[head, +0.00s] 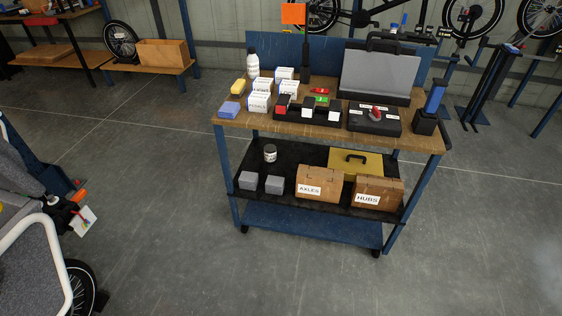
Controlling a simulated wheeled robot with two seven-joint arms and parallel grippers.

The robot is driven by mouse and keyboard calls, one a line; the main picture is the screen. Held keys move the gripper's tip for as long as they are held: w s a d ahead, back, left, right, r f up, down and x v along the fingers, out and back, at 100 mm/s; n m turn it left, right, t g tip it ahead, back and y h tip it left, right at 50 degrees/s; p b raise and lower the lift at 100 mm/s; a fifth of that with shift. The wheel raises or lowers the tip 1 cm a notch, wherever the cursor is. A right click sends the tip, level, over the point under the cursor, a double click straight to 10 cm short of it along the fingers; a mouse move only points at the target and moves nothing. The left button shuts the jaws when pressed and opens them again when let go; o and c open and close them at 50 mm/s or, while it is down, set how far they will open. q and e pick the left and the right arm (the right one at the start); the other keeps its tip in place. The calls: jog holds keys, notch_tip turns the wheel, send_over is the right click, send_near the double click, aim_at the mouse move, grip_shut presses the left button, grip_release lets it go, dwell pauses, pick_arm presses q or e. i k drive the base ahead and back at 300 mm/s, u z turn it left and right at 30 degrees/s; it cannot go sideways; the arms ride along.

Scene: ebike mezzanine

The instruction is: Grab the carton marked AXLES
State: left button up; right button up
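The carton marked AXLES (315,182) is a brown cardboard box with a white label on its front. It stands on the black middle shelf (292,199) of a blue cart, left of a similar brown carton marked HUBS (377,192). A small gap seems to separate the two cartons. A yellow case (367,161) with a dark handle stands behind them. Neither of my grippers is in view.
The wooden cart top (225,119) above carries small boxes, a bottle and an open case. A bike-like vehicle (38,255) stands at the left. Floor before the cart is clear.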

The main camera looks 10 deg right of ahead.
aim_at(313, 181)
jog(key=z, duration=0.2)
jog(key=i, duration=2.1)
jog(key=z, duration=0.55)
